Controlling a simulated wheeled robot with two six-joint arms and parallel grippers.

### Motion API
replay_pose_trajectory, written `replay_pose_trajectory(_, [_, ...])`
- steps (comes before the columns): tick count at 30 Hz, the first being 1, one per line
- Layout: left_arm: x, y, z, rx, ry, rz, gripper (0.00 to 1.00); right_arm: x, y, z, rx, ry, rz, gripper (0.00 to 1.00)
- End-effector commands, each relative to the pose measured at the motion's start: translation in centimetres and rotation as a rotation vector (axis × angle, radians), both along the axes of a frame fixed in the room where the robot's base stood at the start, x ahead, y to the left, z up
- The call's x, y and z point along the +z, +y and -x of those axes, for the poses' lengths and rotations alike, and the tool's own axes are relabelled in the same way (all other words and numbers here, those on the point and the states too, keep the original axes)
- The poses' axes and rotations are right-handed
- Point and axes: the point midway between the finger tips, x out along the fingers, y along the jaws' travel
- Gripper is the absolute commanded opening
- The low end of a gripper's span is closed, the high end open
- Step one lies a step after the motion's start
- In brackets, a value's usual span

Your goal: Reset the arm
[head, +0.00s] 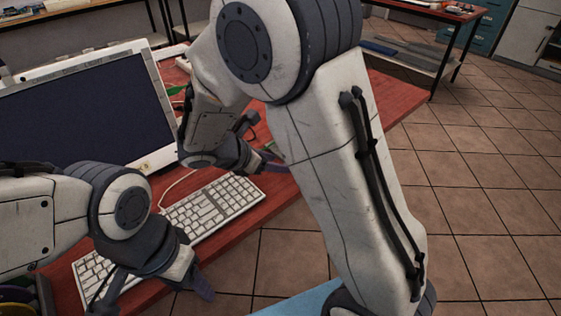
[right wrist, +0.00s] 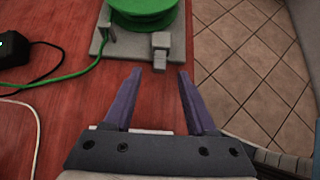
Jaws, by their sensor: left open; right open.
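My left gripper (head: 155,290) hangs in the lower left of the head view, over the near end of the white keyboard, its fingers spread and nothing between them. My right gripper (head: 262,143) is beyond the keyboard, over the red table, partly hidden by my own right arm. In the right wrist view, my right gripper (right wrist: 159,74) has its two purple fingers apart and empty.
The white keyboard (head: 215,206) lies along the near edge of the red table (head: 395,95). A monitor (head: 90,110) stands at left. A green cable (right wrist: 70,77), black device (right wrist: 12,48) and white cable (right wrist: 36,125) lie left of my right gripper. Tiled floor (head: 470,190) is open at right.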

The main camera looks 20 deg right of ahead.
Motion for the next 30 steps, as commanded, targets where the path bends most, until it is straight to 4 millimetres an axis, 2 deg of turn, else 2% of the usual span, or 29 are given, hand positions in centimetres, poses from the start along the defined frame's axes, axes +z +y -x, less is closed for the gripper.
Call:
replay_pose_trajectory(1, [0.6, 0.0, 0.0, 0.000, 0.000, 0.000, 0.57, 1.1, 1.0, 0.2, 0.005, -0.003, -0.002, 0.57])
replay_pose_trajectory(3, [0.9, 0.0, 0.0, 0.000, 0.000, 0.000, 0.57, 2.0, 2.0, 0.6, 0.005, -0.002, -0.003, 0.57])
replay_pose_trajectory(9, [1.5, 0.0, 0.0, 0.000, 0.000, 0.000, 0.57, 4.0, 4.2, 1.5, 0.004, 0.000, -0.001, 0.57])
replay_pose_trajectory(17, [1.6, 0.0, 0.0, 0.000, 0.000, 0.000, 0.57, 4.8, 5.1, 1.9, -0.001, 0.001, -0.002, 0.57])
replay_pose_trajectory(20, [1.6, 0.0, 0.0, 0.000, 0.000, 0.000, 0.57, 4.8, 5.2, 2.8, -0.034, -0.013, -0.041, 0.57])
replay_pose_trajectory(23, [1.6, 0.0, 0.0, 0.000, 0.000, 0.000, 0.57, 4.7, 5.7, 5.8, -0.150, -0.052, -0.169, 0.57])
replay_pose_trajectory(27, [1.6, 0.0, 0.0, 0.000, 0.000, 0.000, 0.57, 4.3, 7.5, 12.2, -0.448, -0.132, -0.451, 0.57])
replay_pose_trajectory(30, [1.6, 0.0, 0.0, 0.000, 0.000, 0.000, 0.57, 4.1, 9.1, 16.0, -0.662, -0.170, -0.621, 0.57])
